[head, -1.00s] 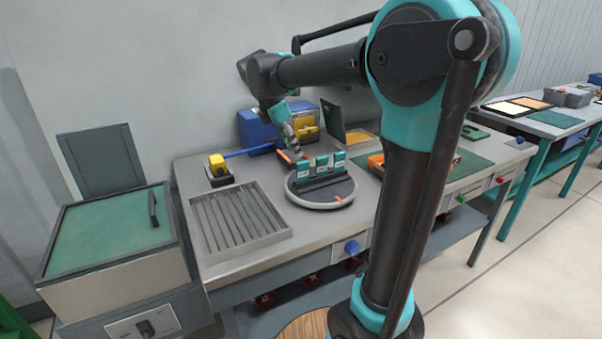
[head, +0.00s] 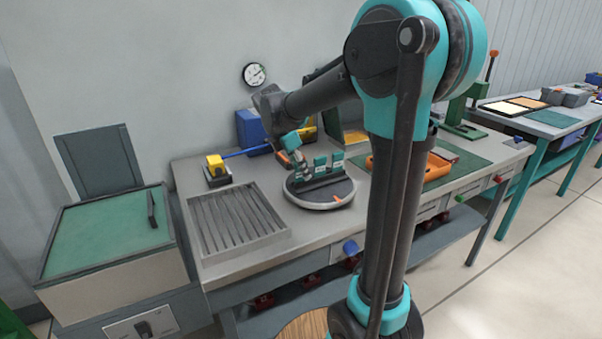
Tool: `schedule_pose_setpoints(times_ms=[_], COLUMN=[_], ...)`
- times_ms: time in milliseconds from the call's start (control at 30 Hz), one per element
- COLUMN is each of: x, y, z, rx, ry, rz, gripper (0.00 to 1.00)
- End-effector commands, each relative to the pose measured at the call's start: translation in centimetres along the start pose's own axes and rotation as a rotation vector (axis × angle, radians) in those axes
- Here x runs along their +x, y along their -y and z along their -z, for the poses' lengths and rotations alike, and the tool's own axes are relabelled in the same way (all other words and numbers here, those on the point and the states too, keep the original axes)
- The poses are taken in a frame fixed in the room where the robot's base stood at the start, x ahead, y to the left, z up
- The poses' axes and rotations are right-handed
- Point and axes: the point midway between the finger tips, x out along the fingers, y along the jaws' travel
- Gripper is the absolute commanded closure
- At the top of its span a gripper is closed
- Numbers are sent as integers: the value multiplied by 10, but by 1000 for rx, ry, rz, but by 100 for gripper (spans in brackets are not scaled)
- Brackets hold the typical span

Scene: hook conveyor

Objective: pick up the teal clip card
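Small teal clip cards (head: 320,163) with pale labels stand upright in a dark holder (head: 320,182) on a round grey turntable (head: 318,202), in the middle of the bench. Two cards show clearly at the centre and right of the holder. The left end of the row is partly covered by my gripper (head: 299,162). My gripper points down over that left end, close to the leftmost card. The fingers are too small to tell whether they are open or shut, or whether they touch that card.
A slotted grey tray (head: 287,236) lies left of the turntable. A yellow block on a dark base (head: 216,170) and a blue bin (head: 250,130) stand behind. An orange tool (head: 437,165) lies on a green mat to the right, partly behind my arm.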

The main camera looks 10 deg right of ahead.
Motion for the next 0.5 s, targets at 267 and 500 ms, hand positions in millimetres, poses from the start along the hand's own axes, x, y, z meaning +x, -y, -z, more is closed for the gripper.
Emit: schedule_pose_setpoints(times_ms=[267,500], x=[0,0], y=[0,0], z=[0,0], rx=[0,0], ry=[0,0], rz=[0,0], gripper=[90,100])
